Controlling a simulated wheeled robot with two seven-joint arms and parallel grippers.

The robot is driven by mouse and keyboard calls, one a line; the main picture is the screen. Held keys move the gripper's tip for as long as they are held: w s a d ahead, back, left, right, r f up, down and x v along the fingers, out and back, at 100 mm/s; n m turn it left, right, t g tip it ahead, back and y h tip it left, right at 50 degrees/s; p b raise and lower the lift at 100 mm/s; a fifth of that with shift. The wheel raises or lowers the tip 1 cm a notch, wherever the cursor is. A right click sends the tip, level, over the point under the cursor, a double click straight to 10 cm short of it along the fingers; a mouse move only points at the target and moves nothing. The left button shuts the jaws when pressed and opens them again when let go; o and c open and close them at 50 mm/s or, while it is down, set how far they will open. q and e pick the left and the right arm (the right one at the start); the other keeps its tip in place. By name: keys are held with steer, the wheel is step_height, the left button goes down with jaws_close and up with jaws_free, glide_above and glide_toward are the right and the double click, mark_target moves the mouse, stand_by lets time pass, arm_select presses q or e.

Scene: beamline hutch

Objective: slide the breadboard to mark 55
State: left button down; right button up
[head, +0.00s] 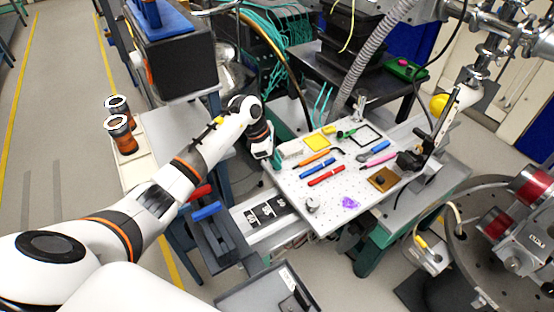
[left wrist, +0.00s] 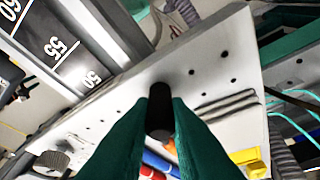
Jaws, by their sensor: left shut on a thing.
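The breadboard (head: 296,188) is a light grey plate with holes, carrying loose tools. It also shows in the left wrist view (left wrist: 120,102). A black scale with white numbers (head: 266,211) lies beside its left edge. In the left wrist view the scale (left wrist: 65,45) shows 60, 55 and 50, with 50 closest to the board's edge. My left gripper (head: 274,158) is at the board's left corner. In the left wrist view its green fingers (left wrist: 160,112) are shut on a dark post (left wrist: 160,92) on the board.
On the board lie a yellow pad (head: 316,142), a red tool (head: 326,176), a blue tool (head: 318,168) and a purple piece (head: 350,203). A round chamber (head: 480,235) stands at right. A grey tray (head: 262,292) is at the bottom. Open floor lies at far left.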

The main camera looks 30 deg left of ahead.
arm_select(q)
steer(key=s, duration=0.1)
steer(key=s+a, duration=0.1)
steer(key=s+a+b, duration=0.1)
steer(key=s, duration=0.1)
steer(key=shift+a, duration=0.25)
steer(key=c, duration=1.4)
jaws_free()
steer(key=b+v, duration=0.2)
steer(key=v, duration=1)
steer(key=shift+d+r, duration=0.1)
steer(key=shift+d, duration=0.05)
